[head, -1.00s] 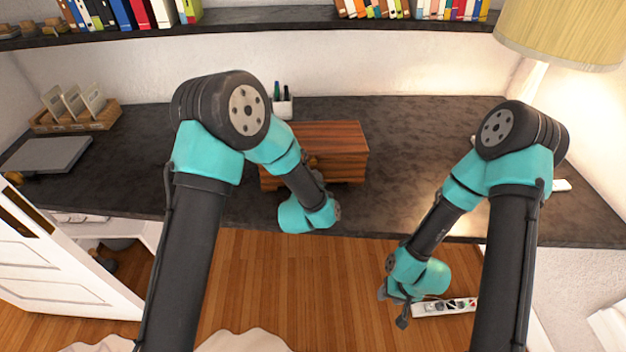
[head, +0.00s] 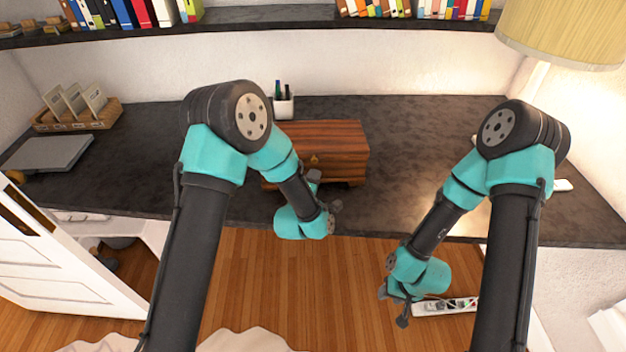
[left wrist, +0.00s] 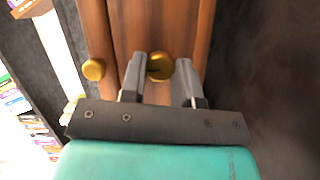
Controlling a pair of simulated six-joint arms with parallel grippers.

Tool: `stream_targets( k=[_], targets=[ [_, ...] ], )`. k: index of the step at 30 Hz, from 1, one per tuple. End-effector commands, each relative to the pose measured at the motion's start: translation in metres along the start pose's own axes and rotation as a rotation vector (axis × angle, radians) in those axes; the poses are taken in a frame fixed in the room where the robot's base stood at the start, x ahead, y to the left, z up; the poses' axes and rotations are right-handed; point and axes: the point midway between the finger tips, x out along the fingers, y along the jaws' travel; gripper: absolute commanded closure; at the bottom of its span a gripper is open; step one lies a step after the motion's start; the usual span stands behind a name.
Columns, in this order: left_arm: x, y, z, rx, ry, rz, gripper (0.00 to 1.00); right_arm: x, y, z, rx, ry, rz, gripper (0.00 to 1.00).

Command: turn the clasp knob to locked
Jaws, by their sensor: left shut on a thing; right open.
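A brown wooden box (head: 330,138) stands on the dark desktop. One brass knob (head: 314,160) shows on its front in the head view. The left wrist view shows two brass knobs on the wood: a plain one (left wrist: 93,69) and a larger round one with a dark slot (left wrist: 160,66), which I take as the clasp knob. My left gripper (left wrist: 161,76) is shut on the slotted knob, one finger on each side. In the head view my left gripper (head: 325,190) is at the box front. My right gripper (head: 393,306) is open, empty and low, away from the box.
A pen cup (head: 283,103) stands behind the box. A card holder (head: 77,114) and a grey flat device (head: 45,153) are at the left. The desktop right of the box is largely clear.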

Motion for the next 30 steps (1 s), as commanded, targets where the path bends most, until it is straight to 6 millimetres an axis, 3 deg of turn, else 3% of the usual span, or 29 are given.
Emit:
stream_targets(
  k=[5,6,14,23,30],
  targets=[
    [0.000,0.000,-0.001,0.000,0.001,0.000,0.95,0.000,0.000,0.000,0.000,0.000,0.000,0.57],
    [0.000,0.000,-0.001,0.000,0.001,0.000,0.70,0.000,0.000,0.000,0.000,0.000,0.000,0.57],
    [0.000,0.000,0.000,0.001,0.001,0.000,0.45,0.000,0.000,0.000,0.000,0.000,0.000,0.57],
    [-0.001,0.000,0.001,0.001,-0.001,-0.001,0.45,0.000,0.000,0.000,0.000,0.000,0.000,0.57],
    [-0.021,0.001,0.009,0.002,-0.015,0.000,0.45,0.000,0.000,0.000,0.000,0.000,0.000,0.57]
  ],
)
